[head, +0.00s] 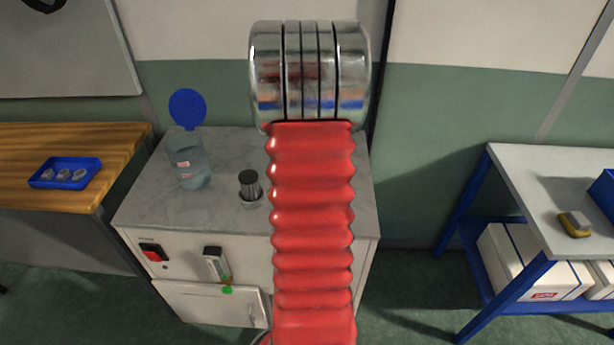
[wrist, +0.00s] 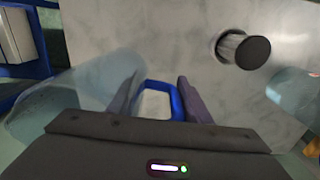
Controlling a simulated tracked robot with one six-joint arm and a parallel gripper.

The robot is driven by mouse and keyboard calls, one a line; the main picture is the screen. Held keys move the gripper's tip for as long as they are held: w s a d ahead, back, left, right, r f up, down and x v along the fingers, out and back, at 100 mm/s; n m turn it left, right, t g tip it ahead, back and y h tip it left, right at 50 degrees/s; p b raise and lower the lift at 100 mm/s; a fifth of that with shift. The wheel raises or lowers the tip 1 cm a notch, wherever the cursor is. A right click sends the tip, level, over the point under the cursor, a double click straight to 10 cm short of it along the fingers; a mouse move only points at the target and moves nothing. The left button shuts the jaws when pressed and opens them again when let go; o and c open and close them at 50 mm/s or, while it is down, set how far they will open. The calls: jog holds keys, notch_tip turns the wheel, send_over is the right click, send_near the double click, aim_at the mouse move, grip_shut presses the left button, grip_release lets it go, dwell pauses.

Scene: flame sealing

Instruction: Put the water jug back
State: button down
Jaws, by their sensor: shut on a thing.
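The water jug (wrist: 75,92) is clear, bluish plastic with a blue handle (wrist: 160,84), in the wrist view. My gripper (wrist: 157,98) is shut on the blue handle, with a dark finger at each side of it. The jug's body extends to the left, near the edge of the grey marbled cabinet top (wrist: 190,45). I cannot tell how high it is or whether it touches the top. In the head view my gripper and the jug are hidden behind my red arm.
A clear jar (head: 188,165) with a raised blue lid stands on the cabinet top (head: 222,205). A dark-capped metal cylinder (head: 250,188) sits in the top right of it. A blue tray (head: 65,173) lies on the wooden bench, left. A blue-framed table (head: 550,170) stands right.

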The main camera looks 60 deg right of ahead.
jog(key=shift+f, duration=1.4)
jog(key=shift+f, duration=0.1)
jog(key=shift+f, duration=1.8)
jog(key=shift+f, duration=0.1)
jog(key=c, duration=0.9)
grip_release()
jog(key=shift+c, duration=0.2)
notch_tip(320, 180, up, 12)
jog(key=shift+r, duration=0.15)
